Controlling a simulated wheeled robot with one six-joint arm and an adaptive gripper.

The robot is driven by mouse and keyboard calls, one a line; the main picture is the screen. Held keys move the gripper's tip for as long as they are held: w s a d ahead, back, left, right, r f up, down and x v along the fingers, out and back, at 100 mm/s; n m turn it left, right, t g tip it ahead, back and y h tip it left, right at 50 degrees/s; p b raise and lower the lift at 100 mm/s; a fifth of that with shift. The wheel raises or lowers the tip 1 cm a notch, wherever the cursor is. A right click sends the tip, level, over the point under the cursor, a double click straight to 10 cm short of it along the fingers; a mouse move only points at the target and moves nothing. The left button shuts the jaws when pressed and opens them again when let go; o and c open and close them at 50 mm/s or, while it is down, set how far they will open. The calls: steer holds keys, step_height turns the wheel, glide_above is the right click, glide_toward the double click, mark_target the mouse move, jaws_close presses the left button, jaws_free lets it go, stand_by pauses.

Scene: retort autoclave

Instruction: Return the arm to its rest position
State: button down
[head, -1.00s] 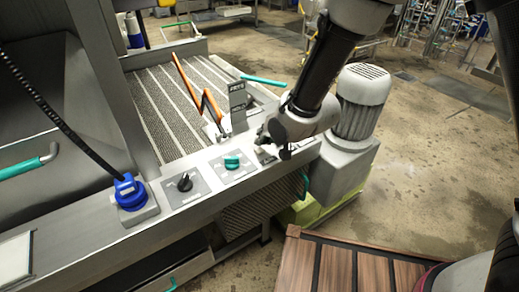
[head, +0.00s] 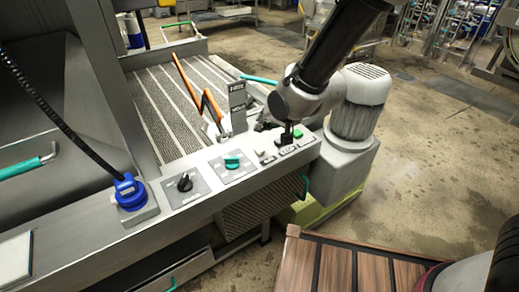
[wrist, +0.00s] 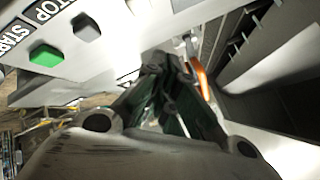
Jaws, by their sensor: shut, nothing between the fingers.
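My dark arm reaches in from the top right of the head view. My gripper (head: 287,138) is shut and empty, pointing down over the right end of the control panel (head: 215,190). In the wrist view its closed fingertips (wrist: 165,65) show beside the panel face. A green button (wrist: 45,55) and a dark button (wrist: 86,27) lie near the START and STOP labels there. I cannot tell whether the fingertips touch the panel.
A black knob (head: 184,183), a teal knob (head: 232,162) and a blue connector (head: 129,190) sit along the panel. An orange handle (head: 212,104) stands behind it. Open floor lies further right.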

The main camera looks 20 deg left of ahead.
stand_by(0.6)
steer(key=s+d+f+n+g+h, duration=0.1)
steer(key=s+d+f, duration=0.1)
steer(key=s+d+f+n+g+h, duration=0.1)
steer(key=d+f, duration=0.1)
steer(key=shift+s+d+f+n+h, duration=0.25)
steer(key=shift+s+d+n+h, duration=0.05)
steer(key=shift+s+d+n, duration=0.1)
steer(key=s+d+r+m+h, duration=0.1)
steer(key=s+d+r, duration=0.3)
steer(key=d, duration=1.1)
steer(key=s+d+r+m+h, duration=0.2)
steer(key=s+d+r, duration=0.2)
steer(key=d+r, duration=0.7)
steer(key=s+d+r+m+t+h, duration=0.1)
steer(key=s+d+r, duration=0.4)
steer(key=d, duration=1.6)
steer(key=shift+d+r+m+h, duration=0.2)
steer(key=shift+r+m+h, duration=0.25)
steer(key=shift+r, duration=1.2)
steer(key=shift+w, duration=0.1)
